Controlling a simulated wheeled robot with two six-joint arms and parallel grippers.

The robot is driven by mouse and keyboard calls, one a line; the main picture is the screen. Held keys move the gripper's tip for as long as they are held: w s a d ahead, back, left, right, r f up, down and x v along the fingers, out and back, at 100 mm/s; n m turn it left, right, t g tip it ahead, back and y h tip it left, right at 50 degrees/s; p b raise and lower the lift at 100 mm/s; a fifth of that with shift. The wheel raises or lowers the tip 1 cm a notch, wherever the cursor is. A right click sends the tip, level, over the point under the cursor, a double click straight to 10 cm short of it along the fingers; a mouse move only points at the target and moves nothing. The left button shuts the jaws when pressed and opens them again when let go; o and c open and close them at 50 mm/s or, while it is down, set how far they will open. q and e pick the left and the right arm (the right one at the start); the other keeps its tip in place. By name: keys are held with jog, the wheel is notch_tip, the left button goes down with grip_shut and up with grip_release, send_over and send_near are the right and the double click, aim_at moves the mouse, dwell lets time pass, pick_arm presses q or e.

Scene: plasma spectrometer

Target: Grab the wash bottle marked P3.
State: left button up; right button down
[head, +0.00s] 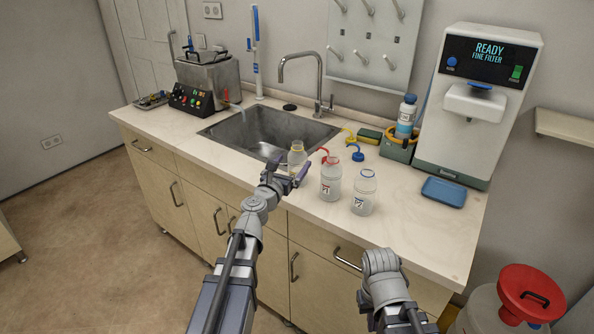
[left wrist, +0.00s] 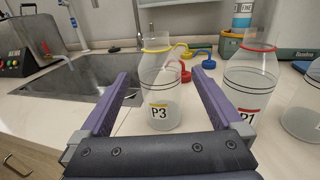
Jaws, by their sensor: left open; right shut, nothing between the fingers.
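The wash bottle marked P3 (left wrist: 160,85) is clear, with a yellow neck ring and a yellow-topped label. It stands upright on the counter near the sink's front right corner; in the head view it (head: 297,156) is partly hidden behind my left gripper (head: 291,165). My left gripper is open. In the left wrist view its two purple fingers lie left and right of P3, with visible gaps to the bottle. My right arm shows at the lower right of the head view, in front of the counter, but its fingers cannot be seen.
A red-ringed bottle P1 (head: 331,178) stands close right of P3, and a blue-ringed bottle P2 (head: 364,193) further right. Yellow, red and blue spout caps lie behind them. The sink (head: 262,130) is behind left. A blue tray (head: 444,192) lies right.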

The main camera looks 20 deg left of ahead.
aim_at(298, 155)
pick_arm(q)
jog(key=w, duration=0.5)
jog(key=shift+w+d, duration=0.1)
jog(key=shift+d, duration=0.15)
grip_shut()
dwell(0.6)
